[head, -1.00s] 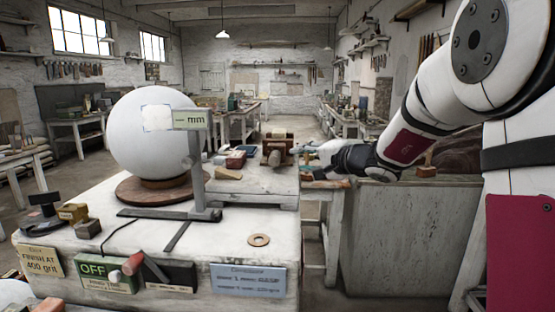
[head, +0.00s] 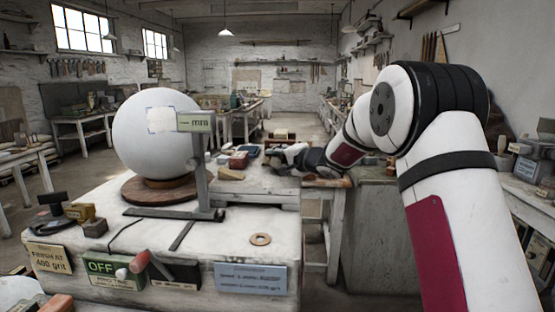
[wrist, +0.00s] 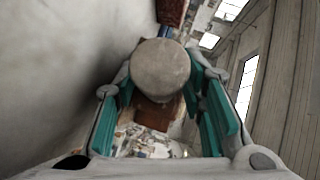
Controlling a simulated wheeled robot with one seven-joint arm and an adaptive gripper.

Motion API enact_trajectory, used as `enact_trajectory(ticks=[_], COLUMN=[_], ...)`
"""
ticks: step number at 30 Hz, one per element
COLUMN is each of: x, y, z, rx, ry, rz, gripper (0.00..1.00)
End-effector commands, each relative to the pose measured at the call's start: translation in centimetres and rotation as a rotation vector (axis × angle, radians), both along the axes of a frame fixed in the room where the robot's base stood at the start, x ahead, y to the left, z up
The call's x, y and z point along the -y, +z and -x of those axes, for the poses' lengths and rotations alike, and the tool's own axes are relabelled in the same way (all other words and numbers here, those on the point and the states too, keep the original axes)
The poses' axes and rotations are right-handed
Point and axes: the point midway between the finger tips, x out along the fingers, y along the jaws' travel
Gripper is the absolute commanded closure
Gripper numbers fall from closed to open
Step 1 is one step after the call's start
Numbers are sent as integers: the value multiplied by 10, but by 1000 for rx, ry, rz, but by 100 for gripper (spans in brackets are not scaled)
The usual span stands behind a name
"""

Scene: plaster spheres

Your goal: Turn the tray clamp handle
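A red-brown clamp-like block (head: 282,134) stands on the far bench, mostly hidden behind my gripper (head: 285,157) in the head view. In the wrist view, a round pale end face (wrist: 160,67), which seems to be the clamp handle, lies between the teal finger pads of my gripper (wrist: 165,88). The pads stand apart on either side of it, and I see no clear grip. Red-brown parts (wrist: 152,112) show behind the round face. Whether the pads touch it cannot be told.
A white sphere (head: 155,130) on a wooden disc (head: 160,191) and a gauge stand (head: 203,185) occupy the near bench (head: 235,250). Small blocks (head: 238,160) lie left of my gripper.

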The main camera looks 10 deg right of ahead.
Motion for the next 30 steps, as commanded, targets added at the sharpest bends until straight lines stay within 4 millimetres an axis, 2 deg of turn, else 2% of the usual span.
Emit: enact_trajectory(ticks=[6,8,11,12,20,30], x=[0,0,0,0,0,1], y=[0,0,0,0,-3,-6], z=[0,0,0,0,-2,-3], rx=[0,0,0,0,10,55], ry=[0,0,0,0,0,-3], rz=[0,0,0,-1,-34,-179], gripper=[63,74,97,100,100,100])
